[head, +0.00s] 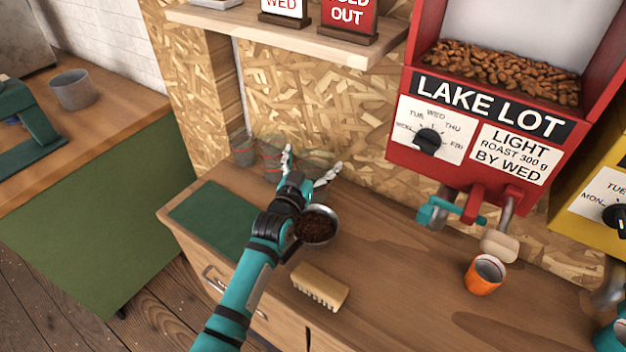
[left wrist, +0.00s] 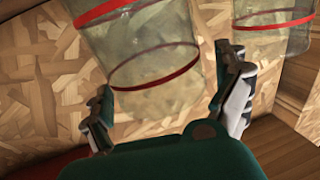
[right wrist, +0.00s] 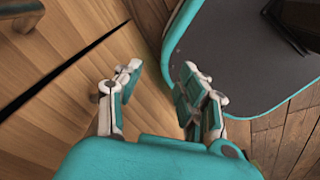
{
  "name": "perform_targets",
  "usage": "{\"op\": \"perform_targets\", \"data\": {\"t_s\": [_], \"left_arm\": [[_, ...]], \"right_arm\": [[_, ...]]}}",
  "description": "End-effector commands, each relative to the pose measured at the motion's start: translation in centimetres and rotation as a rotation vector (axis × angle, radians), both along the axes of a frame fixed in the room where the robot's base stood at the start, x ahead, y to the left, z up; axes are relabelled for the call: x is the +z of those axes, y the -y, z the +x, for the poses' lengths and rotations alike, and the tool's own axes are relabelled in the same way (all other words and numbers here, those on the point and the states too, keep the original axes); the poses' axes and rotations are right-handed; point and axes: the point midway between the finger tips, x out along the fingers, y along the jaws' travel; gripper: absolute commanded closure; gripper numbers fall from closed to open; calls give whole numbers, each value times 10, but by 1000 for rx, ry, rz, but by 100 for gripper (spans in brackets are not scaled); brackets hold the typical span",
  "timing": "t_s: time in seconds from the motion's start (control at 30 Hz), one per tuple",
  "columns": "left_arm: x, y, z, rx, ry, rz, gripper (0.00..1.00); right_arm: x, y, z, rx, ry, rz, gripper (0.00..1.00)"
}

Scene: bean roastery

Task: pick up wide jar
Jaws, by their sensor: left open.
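Clear glass jars stand at the back of the wooden counter against the chipboard wall. The widest-looking one, the wide jar (head: 315,159), shows between and behind my left fingertips. In the left wrist view a clear jar with red bands (left wrist: 155,62) fills the space between the fingers. My left gripper (head: 311,165) is open around the line of this jar; I cannot tell whether it touches it. A second red-banded jar (left wrist: 272,32) shows to the right in the left wrist view.
Near the left forearm are a bowl of ground coffee (head: 318,226) and a wooden brush (head: 320,286). A green mat (head: 215,218) lies left. An orange cup (head: 485,275) stands right, below the red dispenser (head: 475,110). A shelf (head: 290,38) overhangs the jars.

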Motion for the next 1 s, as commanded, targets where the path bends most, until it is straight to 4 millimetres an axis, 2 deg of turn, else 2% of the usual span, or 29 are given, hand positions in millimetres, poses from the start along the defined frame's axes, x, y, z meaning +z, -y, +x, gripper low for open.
{"op": "perform_targets", "data": {"t_s": [0.07, 0.57, 0.83, 1.0], "left_arm": [[0, 0, 0, 0, 0, 0, 8], [-1, 0, 0, 0, -1, 1, 73], [2, 0, 0, 0, 0, 1, 74], [13, 0, 0, 0, 1, 1, 74]], "right_arm": [[0, 1, -1, 1, -2, -1, 60], [0, 2, -2, 2, -4, -2, 60], [1, 1, -2, 2, -4, -2, 60], [12, 1, -2, 2, -4, -2, 60]]}}
